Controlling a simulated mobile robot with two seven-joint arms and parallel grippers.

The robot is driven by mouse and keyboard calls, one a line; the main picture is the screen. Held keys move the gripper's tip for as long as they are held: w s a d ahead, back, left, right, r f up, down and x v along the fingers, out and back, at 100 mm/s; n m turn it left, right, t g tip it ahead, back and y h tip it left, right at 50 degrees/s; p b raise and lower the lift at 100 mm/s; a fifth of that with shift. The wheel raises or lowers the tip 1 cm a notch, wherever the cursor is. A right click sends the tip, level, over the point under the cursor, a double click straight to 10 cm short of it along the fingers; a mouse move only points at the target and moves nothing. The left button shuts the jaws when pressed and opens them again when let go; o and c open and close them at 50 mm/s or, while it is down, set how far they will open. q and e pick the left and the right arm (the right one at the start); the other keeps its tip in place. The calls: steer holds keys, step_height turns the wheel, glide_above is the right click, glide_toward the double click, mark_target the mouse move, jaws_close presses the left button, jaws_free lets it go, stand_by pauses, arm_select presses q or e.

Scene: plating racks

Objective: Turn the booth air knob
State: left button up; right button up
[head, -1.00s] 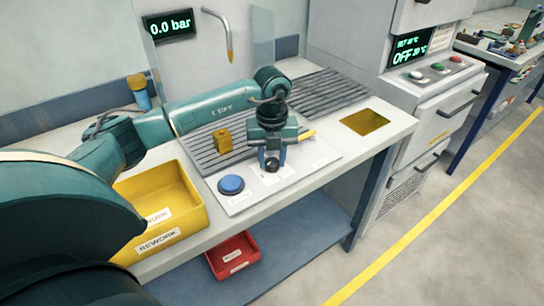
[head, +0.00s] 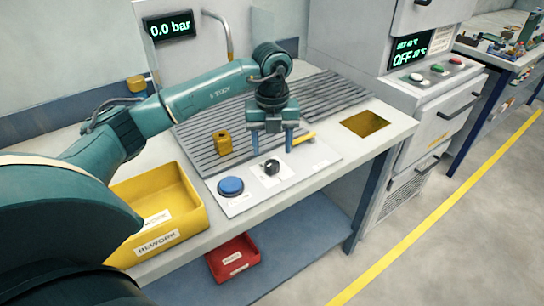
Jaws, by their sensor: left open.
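The black booth air knob (head: 271,167) stands on the white panel at the bench's front, right of a blue round button (head: 231,186). My left gripper (head: 271,149) is open and empty, its two blue fingers pointing down just above and behind the knob, apart from it. The pressure display (head: 168,26) on the back wall reads 0.0 bar. My right gripper does not show.
A yellow block-like part (head: 222,141) stands on the slatted grate (head: 330,91). A yellow rework bin (head: 150,220) is at the left, a red bin (head: 233,257) on the lower shelf. A rectangular opening (head: 365,124) is at the bench's right. An oven-like cabinet (head: 425,110) stands beyond.

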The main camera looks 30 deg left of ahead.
mark_target(272, 163)
arm_select(q)
step_height(272, 163, up, 8)
steer(key=shift+r, duration=0.2)
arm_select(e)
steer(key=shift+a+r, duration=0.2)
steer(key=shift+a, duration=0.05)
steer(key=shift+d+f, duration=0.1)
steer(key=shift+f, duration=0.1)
